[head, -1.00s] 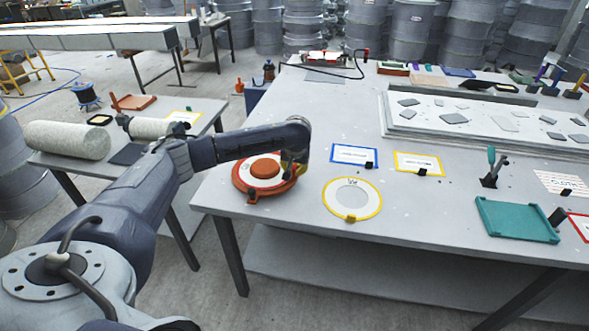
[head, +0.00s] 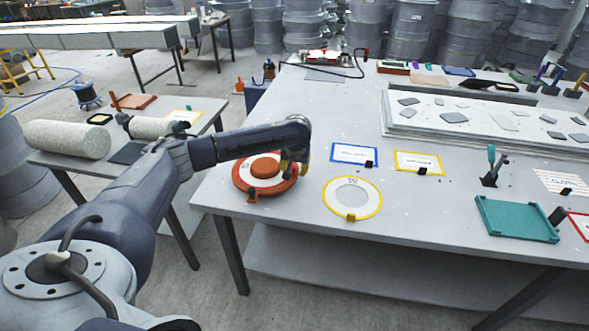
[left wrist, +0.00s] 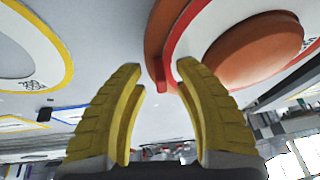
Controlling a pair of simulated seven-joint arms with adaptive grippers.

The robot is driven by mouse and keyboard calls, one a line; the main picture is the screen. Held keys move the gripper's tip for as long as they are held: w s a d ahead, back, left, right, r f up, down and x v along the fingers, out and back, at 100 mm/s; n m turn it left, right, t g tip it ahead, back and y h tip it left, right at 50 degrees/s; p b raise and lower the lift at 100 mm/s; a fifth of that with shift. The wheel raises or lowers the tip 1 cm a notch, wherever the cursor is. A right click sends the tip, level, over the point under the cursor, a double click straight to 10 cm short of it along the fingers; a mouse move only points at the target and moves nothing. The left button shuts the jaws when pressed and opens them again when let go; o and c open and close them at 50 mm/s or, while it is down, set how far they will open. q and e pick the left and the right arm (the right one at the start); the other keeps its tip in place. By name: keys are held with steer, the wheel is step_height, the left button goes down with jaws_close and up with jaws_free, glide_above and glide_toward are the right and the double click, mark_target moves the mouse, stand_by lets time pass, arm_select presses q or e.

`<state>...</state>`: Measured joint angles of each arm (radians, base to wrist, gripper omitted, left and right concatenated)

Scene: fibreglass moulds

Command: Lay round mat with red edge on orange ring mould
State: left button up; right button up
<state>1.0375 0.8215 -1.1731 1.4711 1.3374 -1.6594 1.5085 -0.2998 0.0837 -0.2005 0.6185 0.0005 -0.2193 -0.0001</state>
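The orange ring mould (head: 265,168) sits at the near left corner of the large table. The round white mat with red edge (head: 257,183) lies on it, around the raised orange centre. In the left wrist view, the mat's red edge (left wrist: 173,38) lies inside the mould's outer rim, with the mould's boss (left wrist: 250,52) through the hole. My left gripper (head: 294,171) is at the right side of the mould. Its yellow fingers (left wrist: 161,70) are apart, with a small red tab of the mat just beyond their tips. My right gripper is not in view.
A round mat with yellow edge (head: 354,209) lies on the table to the right. A teal tray (head: 516,220) and a toggle clamp (head: 490,170) are further right.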

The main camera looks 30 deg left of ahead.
arm_select(q)
steer(key=v, duration=1.1)
steer(key=shift+r, duration=0.35)
steer(key=shift+d+f, duration=0.1)
steer(key=shift+d, duration=0.05)
